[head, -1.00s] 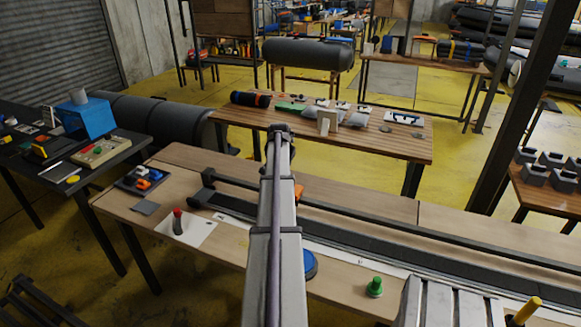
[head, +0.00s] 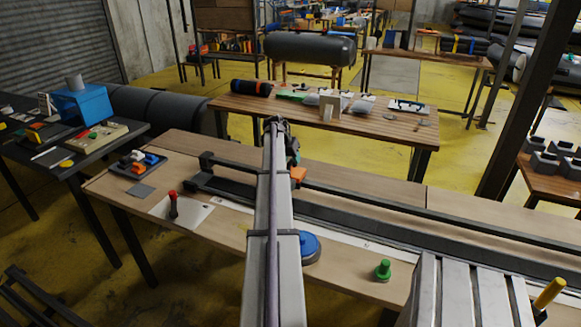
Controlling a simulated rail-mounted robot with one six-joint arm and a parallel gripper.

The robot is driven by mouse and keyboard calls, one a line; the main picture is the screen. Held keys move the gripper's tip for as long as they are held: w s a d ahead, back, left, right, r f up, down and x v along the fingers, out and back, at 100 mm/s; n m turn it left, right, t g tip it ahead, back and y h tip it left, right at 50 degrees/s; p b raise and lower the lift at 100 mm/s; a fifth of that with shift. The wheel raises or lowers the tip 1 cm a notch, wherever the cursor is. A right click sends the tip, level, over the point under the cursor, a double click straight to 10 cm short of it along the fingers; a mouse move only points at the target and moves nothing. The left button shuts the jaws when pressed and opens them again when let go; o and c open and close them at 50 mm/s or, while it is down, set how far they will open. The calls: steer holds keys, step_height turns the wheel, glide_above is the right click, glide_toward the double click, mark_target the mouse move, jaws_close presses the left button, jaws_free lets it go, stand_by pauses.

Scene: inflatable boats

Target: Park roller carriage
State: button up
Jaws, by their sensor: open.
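A long dark track (head: 400,228) with a thin dark rail (head: 400,207) beside it runs along the light wooden bench. A black end block (head: 206,160) stands at the rail's left end. A small orange part (head: 298,174) shows just right of my arm, at the track; it may belong to the roller carriage, but most of that spot is hidden. My arm reaches up the middle of the head view and bends down at its far end. My gripper is hidden behind the arm, so its contact with anything cannot be seen.
On the bench are a blue round part (head: 309,247), a green knob (head: 383,270), a red-topped handle on a white plate (head: 173,205) and a tray of small coloured parts (head: 138,163). A slatted metal piece (head: 470,290) stands at front right. Another wooden table (head: 390,145) lies behind.

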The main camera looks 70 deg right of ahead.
steer(key=shift+r, duration=0.1)
jaws_close()
stand_by(0.5)
